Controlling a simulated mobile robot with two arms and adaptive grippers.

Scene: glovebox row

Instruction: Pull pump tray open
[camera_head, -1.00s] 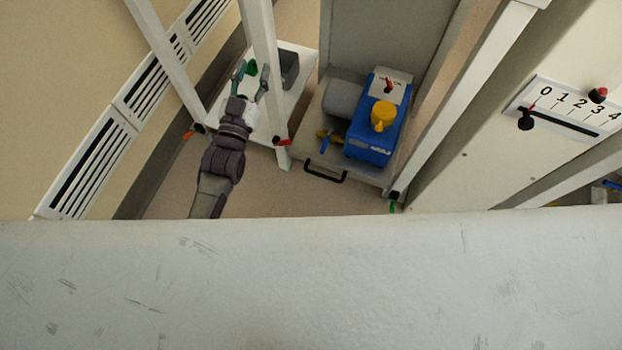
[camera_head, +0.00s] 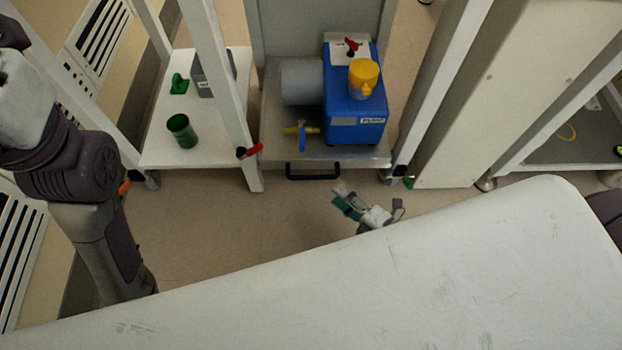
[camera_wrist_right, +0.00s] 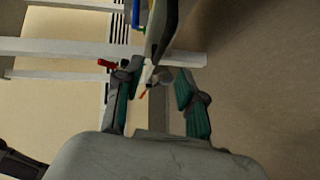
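The pump tray (camera_head: 275,140) is a grey metal tray in a low bay, with a black bar handle (camera_head: 312,176) on its front. It carries a blue pump (camera_head: 355,105) with a yellow cap, a grey cylinder and a blue-levered valve. My right gripper (camera_head: 350,200) is open in front of the tray, a little right of the handle and apart from it in the head view. In the right wrist view its two teal-padded fingers (camera_wrist_right: 158,85) are spread with nothing visibly held.
A white shelf (camera_head: 205,148) left of the tray holds a green cup (camera_head: 182,131), a green piece and a grey box. White posts flank the bay; a red-handled clip (camera_head: 250,151) is on the left one.

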